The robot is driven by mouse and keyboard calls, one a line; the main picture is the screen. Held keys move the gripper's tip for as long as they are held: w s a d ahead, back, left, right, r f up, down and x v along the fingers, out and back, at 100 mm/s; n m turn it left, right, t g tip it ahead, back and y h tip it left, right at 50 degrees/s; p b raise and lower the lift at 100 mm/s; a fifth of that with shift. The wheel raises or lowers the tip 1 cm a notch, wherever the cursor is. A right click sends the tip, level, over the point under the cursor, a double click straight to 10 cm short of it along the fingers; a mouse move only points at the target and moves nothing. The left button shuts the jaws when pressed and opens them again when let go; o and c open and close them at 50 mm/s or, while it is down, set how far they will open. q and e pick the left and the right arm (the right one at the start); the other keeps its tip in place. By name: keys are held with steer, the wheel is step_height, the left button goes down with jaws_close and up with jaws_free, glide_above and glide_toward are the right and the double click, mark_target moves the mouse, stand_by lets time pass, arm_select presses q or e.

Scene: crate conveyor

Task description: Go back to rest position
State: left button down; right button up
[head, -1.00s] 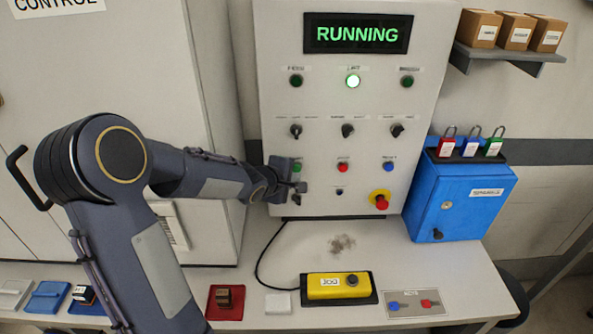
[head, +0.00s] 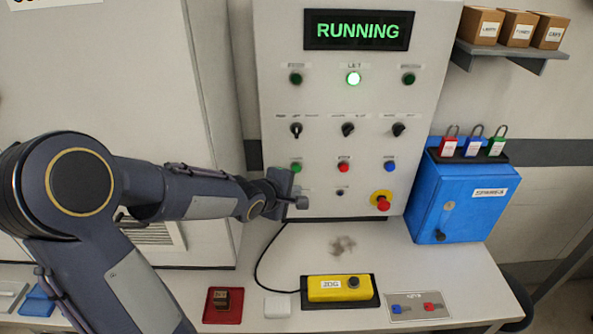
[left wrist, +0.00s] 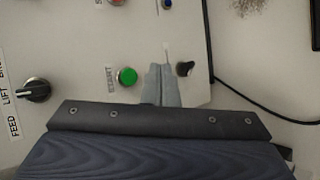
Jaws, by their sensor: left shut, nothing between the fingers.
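My left gripper (head: 292,201) is in front of the lower left part of the grey control panel (head: 325,110), just below the green start button (head: 296,166). In the left wrist view its fingers (left wrist: 163,85) are shut with nothing between them, between the green button (left wrist: 127,76) and a small black knob (left wrist: 185,69). I cannot tell whether the fingertips touch the panel. My right gripper is not in view.
A red emergency button (head: 382,202) sits at the panel's lower right. A yellow pendant box (head: 338,288) with a black cable lies on the table (head: 440,265). A blue box (head: 462,197) with padlocks stands at the right. A red tray (head: 222,305) lies at the front.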

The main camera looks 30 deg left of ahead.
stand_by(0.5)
arm_select(q)
steer(key=s+d+m+g+h, duration=0.1)
steer(key=s+d+m+g, duration=0.1)
steer(key=s+m, duration=0.3)
steer(key=s+d+r+m+g+h, duration=0.1)
steer(key=s+d+m, duration=0.4)
steer(key=s, duration=0.8)
steer(key=s+d+m+g+h, duration=0.1)
steer(key=s+d+m+g, duration=0.2)
steer(key=s+m, duration=0.4)
steer(key=shift+s+d+r, duration=0.15)
steer(key=shift+s+d, duration=0.45)
steer(key=shift+s, duration=0.3)
